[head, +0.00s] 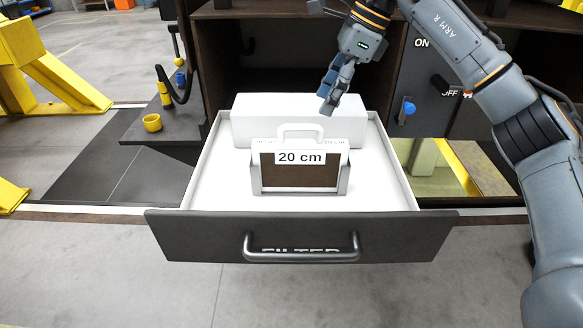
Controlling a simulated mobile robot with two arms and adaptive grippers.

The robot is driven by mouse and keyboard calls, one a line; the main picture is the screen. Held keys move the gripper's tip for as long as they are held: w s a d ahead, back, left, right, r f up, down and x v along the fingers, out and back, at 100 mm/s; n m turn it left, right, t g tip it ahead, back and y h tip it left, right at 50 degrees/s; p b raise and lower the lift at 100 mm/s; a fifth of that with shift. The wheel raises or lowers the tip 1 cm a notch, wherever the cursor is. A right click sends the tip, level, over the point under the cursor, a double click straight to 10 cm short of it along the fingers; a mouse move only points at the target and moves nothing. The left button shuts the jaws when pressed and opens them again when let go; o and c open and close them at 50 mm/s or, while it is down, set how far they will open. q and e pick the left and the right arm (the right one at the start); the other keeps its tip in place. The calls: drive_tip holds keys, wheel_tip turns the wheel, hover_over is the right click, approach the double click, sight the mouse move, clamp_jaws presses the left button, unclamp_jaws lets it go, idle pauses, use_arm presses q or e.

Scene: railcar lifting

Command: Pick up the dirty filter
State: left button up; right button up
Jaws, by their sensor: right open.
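The filter (300,172) stands upright in the open drawer (400,196). It has a white frame, a brown face, a "20 cm" label and a white handle (300,129) on top. A light holder touches its sides and lower edge. My right gripper (327,106) is open and empty, above the drawer, a little behind and to the right of the handle, not touching it. My left gripper is not in view.
A white box (250,111) lies in the back of the drawer. The drawer front has a metal handle (301,248). A dark panel with a blue knob (408,108) and ON/OFF marks stands at the right. A yellow cup (152,123) sits on a ledge at the left.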

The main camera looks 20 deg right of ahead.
sight(312, 127)
drive_tip(key=p+x, duration=0.2)
drive_tip(key=x, duration=0.5)
drive_tip(key=shift+s+a+f, duration=0.1)
drive_tip(key=shift+a+f, duration=0.05)
drive_tip(key=shift+f, duration=0.2)
drive_tip(key=shift+a+f, duration=0.15)
drive_tip(key=shift+f, duration=0.05)
drive_tip(key=shift+a+f+p, duration=0.15)
drive_tip(key=shift+f+p, duration=0.1)
drive_tip(key=shift+p, duration=0.35)
drive_tip(key=p+x, duration=0.1)
drive_tip(key=x, duration=0.1)
drive_tip(key=p+x, duration=0.1)
drive_tip(key=x, duration=0.1)
drive_tip(key=shift+a+f, duration=0.1)
drive_tip(key=shift+a, duration=0.05)
drive_tip(key=shift+f, duration=0.2)
clamp_jaws()
